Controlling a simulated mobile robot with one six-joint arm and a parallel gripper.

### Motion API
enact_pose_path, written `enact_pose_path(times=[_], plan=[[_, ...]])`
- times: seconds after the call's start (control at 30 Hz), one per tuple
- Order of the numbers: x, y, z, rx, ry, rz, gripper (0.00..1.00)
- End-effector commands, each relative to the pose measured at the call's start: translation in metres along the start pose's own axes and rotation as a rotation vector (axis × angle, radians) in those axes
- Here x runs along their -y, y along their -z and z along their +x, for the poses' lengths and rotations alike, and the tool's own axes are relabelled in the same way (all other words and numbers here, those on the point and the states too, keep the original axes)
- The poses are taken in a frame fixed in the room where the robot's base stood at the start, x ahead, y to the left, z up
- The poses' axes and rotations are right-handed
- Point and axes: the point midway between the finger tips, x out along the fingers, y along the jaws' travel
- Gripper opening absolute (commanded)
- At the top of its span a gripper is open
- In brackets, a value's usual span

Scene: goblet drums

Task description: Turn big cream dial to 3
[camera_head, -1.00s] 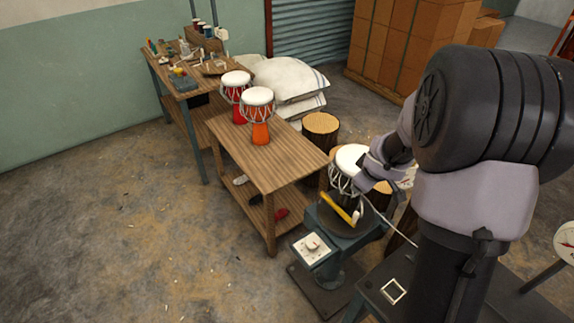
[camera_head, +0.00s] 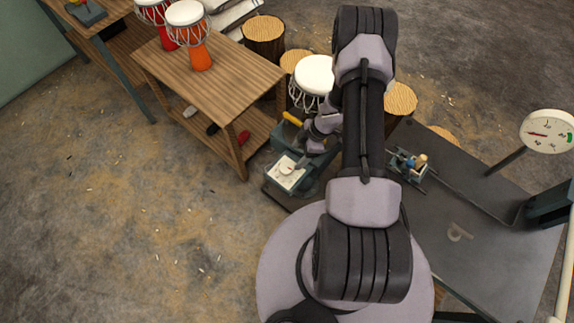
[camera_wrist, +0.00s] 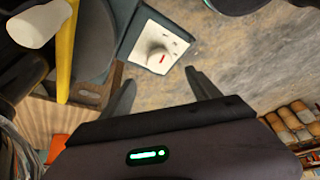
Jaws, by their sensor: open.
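The cream dial (camera_wrist: 158,57) is a round knob with a red mark on a white square panel (camera_wrist: 176,42) on the grey-green machine. In the head view the dial (camera_head: 286,169) is small beside my gripper (camera_head: 303,163). In the wrist view my gripper (camera_wrist: 160,82) is open and empty. Its two dark fingers point toward the panel, one on either side below the dial, with no contact visible. The numbers on the panel are too small to read.
A wooden table (camera_head: 215,70) bears red and orange drums. A dark bench (camera_head: 465,215) and a round gauge (camera_head: 548,132) are at right.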

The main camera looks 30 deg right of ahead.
Motion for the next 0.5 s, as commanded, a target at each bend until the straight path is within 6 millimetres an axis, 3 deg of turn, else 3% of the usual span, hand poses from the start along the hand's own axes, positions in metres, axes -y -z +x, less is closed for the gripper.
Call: enact_pose_path(times=[0.03,0.2,0.33,0.5], plan=[[0.001,-0.002,0.020,0.000,0.002,0.000,0.71],[0.000,-0.002,0.063,0.001,0.001,0.000,0.71],[0.000,-0.001,0.084,0.000,0.000,0.000,0.71],[-0.001,0.000,0.095,0.001,-0.002,0.000,0.71]])
